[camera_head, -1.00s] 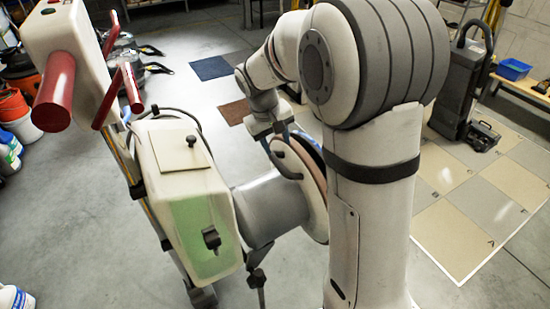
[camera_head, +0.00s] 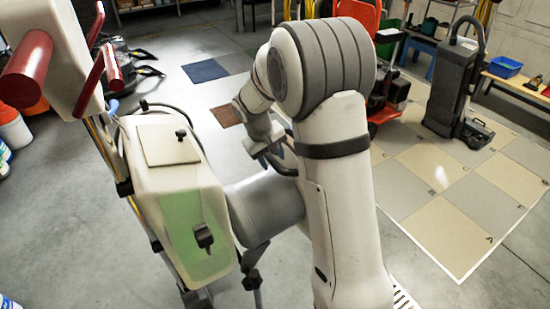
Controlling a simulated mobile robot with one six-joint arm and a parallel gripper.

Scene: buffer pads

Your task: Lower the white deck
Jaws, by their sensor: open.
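The floor machine has a cream tank (camera_head: 185,205) with a greenish lower window, red handles (camera_head: 28,68) at upper left and a grey cylindrical housing (camera_head: 265,208) on its right side. The white deck, at the far end of that housing, is now hidden behind my arm. A dark curved bar (camera_head: 284,169) shows just below my gripper. The arm hides much of this area.
A checkered tile mat (camera_head: 455,215) lies to the right. A black upright vacuum (camera_head: 450,85) and a red machine (camera_head: 385,75) stand beyond. A blue bin (camera_head: 505,67) sits on a bench. Buckets (camera_head: 12,128) stand at left. Grey floor is open in front.

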